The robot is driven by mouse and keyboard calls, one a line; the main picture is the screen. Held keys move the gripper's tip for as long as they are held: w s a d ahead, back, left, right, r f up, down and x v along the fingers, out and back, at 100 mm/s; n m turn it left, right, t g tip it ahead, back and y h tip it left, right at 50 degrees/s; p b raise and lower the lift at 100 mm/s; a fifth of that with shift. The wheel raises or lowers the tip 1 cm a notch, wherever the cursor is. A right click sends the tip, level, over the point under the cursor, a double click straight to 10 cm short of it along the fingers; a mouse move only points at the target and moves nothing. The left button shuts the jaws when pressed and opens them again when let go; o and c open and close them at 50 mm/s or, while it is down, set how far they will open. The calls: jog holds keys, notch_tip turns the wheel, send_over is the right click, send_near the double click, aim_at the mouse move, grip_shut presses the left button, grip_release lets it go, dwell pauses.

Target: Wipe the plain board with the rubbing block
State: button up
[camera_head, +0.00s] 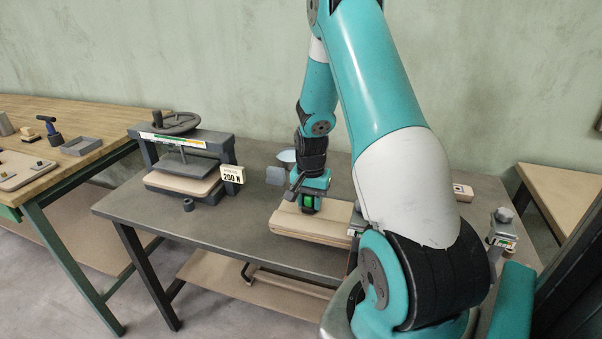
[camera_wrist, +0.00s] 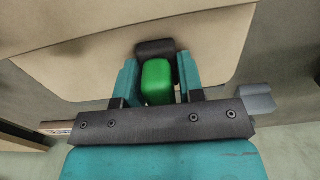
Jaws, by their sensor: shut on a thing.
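The plain board (camera_head: 290,224) is a pale wooden slab with layered edges, lying on the grey metal table. It also fills the upper part of the wrist view (camera_wrist: 80,70). My gripper (camera_head: 308,197) is over the board. It is shut on the rubbing block (camera_wrist: 157,82), which has a green top and a dark part beyond it. The green of the block also shows in the head view (camera_head: 308,202). The block is low over the board; I cannot tell whether it touches the surface. My arm hides the board's right end.
A press (camera_head: 185,160) with a handwheel and a "200 N" sign (camera_head: 232,174) stands on the left of the grey table (camera_head: 215,235). A small grey block (camera_head: 275,175) and a pale blue dish (camera_head: 286,156) are behind the board. A wooden bench (camera_head: 95,118) with tools is far left.

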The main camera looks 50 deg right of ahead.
jog(key=shift+w+a, duration=0.2)
jog(key=shift+w, duration=0.15)
notch_tip(320, 180, up, 3)
jog(key=shift+s+d+f+p, duration=0.1)
jog(key=shift+s+p, duration=0.05)
jog(key=shift+p, duration=0.8)
jog(key=shift+w+r+p, duration=0.2)
jog(key=shift+r+p, duration=0.4)
jog(key=shift+r, duration=0.1)
jog(key=shift+r+p, duration=1.6)
jog(key=shift+r, duration=0.35)
jog(key=shift+r+p, duration=0.1)
jog(key=shift+p, duration=0.25)
